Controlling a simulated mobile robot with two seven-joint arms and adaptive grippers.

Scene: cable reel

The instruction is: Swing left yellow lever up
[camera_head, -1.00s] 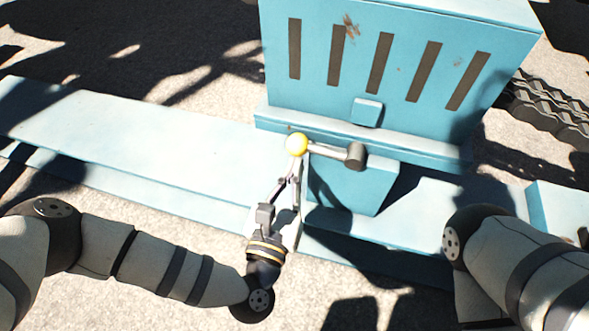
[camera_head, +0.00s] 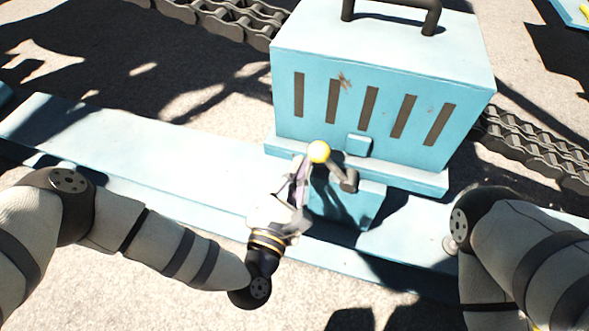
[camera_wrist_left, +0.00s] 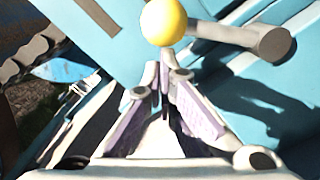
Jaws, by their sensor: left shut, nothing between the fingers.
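The left yellow lever has a yellow ball knob (camera_head: 319,152) on a grey arm that runs to a dark pivot (camera_head: 349,181) on the front of the blue box. The lever arm slants up and left from the pivot in the head view. My left gripper (camera_head: 306,162) is shut and empty, its fingertips right by the underside of the knob. In the left wrist view the knob (camera_wrist_left: 164,22) sits just beyond the closed fingertips (camera_wrist_left: 164,66); I cannot tell whether they touch. My right gripper is out of view; only part of my right arm shows.
The blue slotted box (camera_head: 380,90) with a dark handle (camera_head: 390,15) on top stands behind the lever. A long blue beam (camera_head: 130,150) runs along its front. Dark chain tracks (camera_head: 535,150) lie on the ground at right and at upper left.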

